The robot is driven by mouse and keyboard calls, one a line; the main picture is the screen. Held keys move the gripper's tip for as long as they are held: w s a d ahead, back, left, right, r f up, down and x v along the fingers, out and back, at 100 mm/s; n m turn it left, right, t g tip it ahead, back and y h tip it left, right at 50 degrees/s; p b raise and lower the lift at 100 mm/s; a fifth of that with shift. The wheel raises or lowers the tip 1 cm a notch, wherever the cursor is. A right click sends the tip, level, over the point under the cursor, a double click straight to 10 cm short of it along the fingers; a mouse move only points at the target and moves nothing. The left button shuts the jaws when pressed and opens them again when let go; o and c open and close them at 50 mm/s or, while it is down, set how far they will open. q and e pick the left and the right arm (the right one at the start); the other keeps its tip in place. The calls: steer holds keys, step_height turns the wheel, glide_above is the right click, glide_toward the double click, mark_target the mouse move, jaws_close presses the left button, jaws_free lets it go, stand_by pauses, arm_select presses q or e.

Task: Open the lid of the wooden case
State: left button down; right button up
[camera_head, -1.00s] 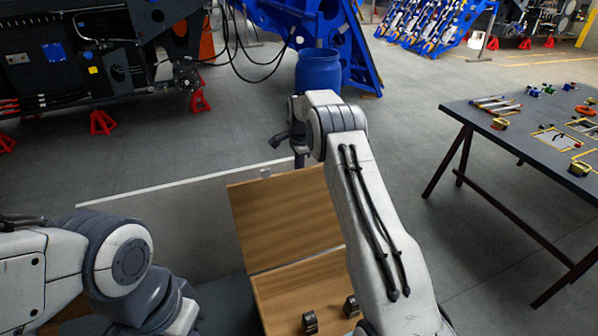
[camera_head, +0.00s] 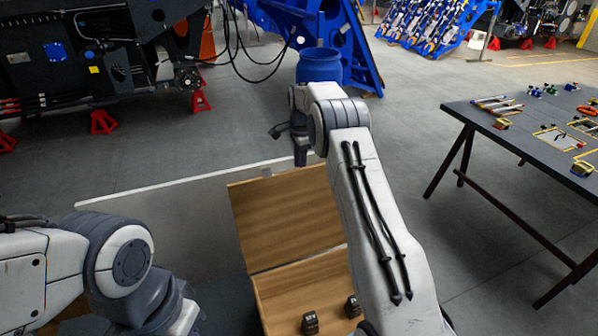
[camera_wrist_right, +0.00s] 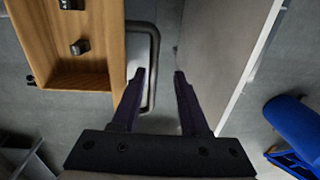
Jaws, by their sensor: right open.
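The wooden case (camera_head: 272,296) stands low in the middle of the head view. Its lid (camera_head: 285,215) is raised and stands steeply above the back edge, with a small metal piece on its top edge. Dark objects lie inside the case. In the right wrist view the wooden case (camera_wrist_right: 70,77) is at left, with a dark bar handle (camera_wrist_right: 155,60) beside the wood. My right gripper (camera_wrist_right: 160,73) is open and empty, its fingers beside the handle, with the left finger close to it. Whether they touch I cannot tell. My left gripper is out of view.
A grey panel (camera_head: 190,225) with a white top edge stands behind the lid; it is just right of my right gripper in the wrist view. A blue barrel (camera_head: 319,66) stands farther back. A tool table (camera_head: 520,125) is at right, with clear floor before it.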

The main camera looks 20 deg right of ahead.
arm_select(q)
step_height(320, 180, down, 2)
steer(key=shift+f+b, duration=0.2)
steer(key=shift+b, duration=0.65)
arm_select(e)
step_height(320, 180, up, 8)
steer(key=shift+s+r, duration=0.15)
steer(key=shift+s, duration=0.1)
steer(key=shift+a, duration=0.1)
